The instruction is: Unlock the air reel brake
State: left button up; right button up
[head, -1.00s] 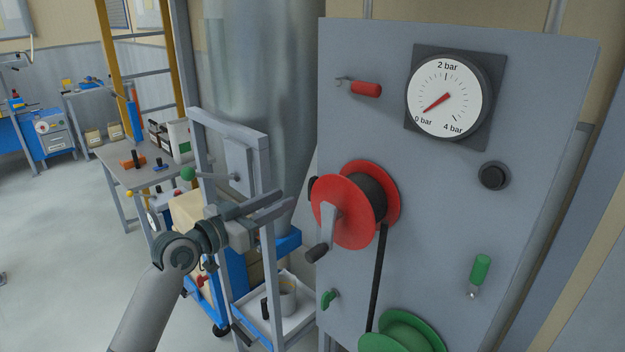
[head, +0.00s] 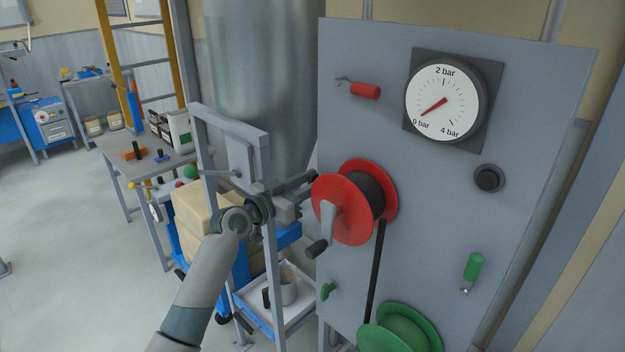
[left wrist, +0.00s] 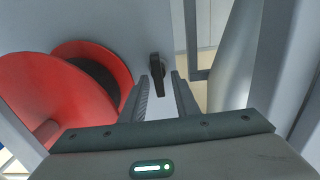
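The red air reel (head: 336,218) with a black hose is mounted on the grey panel, its crank hanging at the front. It also shows at the left of the left wrist view (left wrist: 95,62). A small black lever (left wrist: 156,68) stands on the panel beside the reel. In the head view my gripper hides this lever. My left gripper (head: 305,190) is beside the reel's left edge. In the left wrist view its fingers (left wrist: 160,82) are open and point at the panel, with the lever showing in the gap between the tips. I cannot tell whether they touch it. My right gripper is not in view.
A gauge (head: 442,102) near 0 bar, a red-handled valve (head: 365,91), a black knob (head: 488,178), a green handle (head: 474,267) and a green reel (head: 402,332) are on the panel. A grey frame (head: 203,150) stands close behind my left arm.

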pick_arm(q)
grip_shut()
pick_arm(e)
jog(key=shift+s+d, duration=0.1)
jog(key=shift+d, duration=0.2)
